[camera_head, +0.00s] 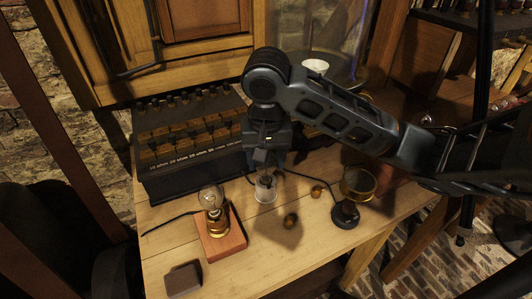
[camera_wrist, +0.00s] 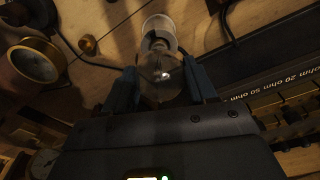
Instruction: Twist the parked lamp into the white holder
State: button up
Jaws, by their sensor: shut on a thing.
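My gripper (camera_head: 262,160) points down over the table and is shut on a clear glass lamp (camera_wrist: 162,82), one finger on each side of the bulb. The white holder (camera_head: 265,191) stands upright on the table directly below the gripper. In the wrist view the white holder (camera_wrist: 160,27) is straight ahead of the fingers, and the lamp's metal end lines up with its mouth. The lamp's end looks to be at or inside the holder's mouth; how deep it sits I cannot tell. In the head view the fingers mostly hide the lamp.
Another bulb (camera_head: 211,197) stands in a brass socket on a reddish wooden block (camera_head: 223,239), left of the holder. A resistance box (camera_head: 190,140) is behind. A dark block (camera_head: 183,279) lies front left.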

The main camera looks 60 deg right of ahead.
jog(key=shift+m+p, duration=1.7)
jog(key=shift+p, duration=0.3)
jog(key=shift+m+g+p, duration=0.3)
jog(key=shift+m+p, duration=0.2)
jog(key=shift+p, duration=0.1)
jog(key=shift+m+p, duration=1)
jog(key=shift+p, duration=0.1)
jog(key=shift+m, duration=0.3)
jog(key=m, duration=0.2)
jog(key=shift+m+g, duration=0.3)
jog(key=shift+m, duration=0.3)
jog(key=m, duration=0.5)
jog(key=shift+m+g, duration=0.3)
